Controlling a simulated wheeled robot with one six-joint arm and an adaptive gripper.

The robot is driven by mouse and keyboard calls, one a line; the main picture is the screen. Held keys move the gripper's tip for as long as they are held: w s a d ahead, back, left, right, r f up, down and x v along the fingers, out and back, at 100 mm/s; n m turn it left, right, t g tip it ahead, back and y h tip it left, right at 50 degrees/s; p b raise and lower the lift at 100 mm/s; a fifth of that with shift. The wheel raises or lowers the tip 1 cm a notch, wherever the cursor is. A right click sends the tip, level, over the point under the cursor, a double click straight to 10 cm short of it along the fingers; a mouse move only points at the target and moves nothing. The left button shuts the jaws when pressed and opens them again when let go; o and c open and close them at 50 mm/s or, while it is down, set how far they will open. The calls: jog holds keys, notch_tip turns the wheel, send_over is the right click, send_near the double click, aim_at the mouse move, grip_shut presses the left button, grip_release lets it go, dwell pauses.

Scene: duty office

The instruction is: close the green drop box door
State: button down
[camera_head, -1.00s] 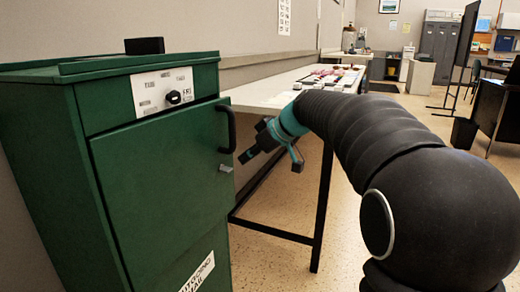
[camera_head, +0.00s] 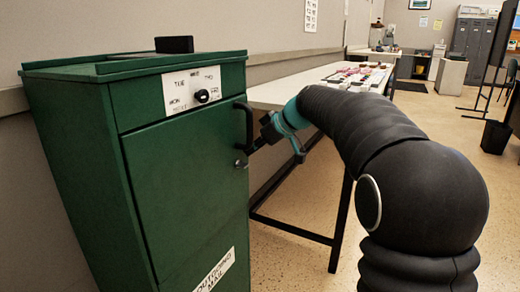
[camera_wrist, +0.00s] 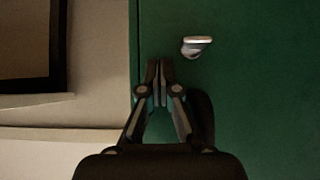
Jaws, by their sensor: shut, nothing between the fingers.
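The green drop box (camera_head: 75,150) stands at the left in the head view. Its front door (camera_head: 185,190) looks flush, or nearly so, with the cabinet front. A black handle (camera_head: 243,125) sits at the door's upper right edge, with a small silver latch (camera_wrist: 196,43) near it. My gripper (camera_head: 247,150) is at the door's right edge, just below the handle. In the wrist view my gripper (camera_wrist: 159,65) has its fingers together and empty, tips against or close in front of the green face, left of the latch. Exact contact cannot be told.
A long table (camera_head: 285,93) with papers and small items runs along the wall behind the box; its dark leg (camera_head: 341,220) stands beyond my arm. A black object (camera_head: 174,44) rests on top of the box. Speckled floor (camera_head: 300,265) is open at the front right.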

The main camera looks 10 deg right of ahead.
jog(key=shift+w+a+r, duration=0.1)
jog(key=shift+w+a, duration=0.4)
jog(key=shift+a, duration=0.1)
jog(key=shift+a, duration=0.1)
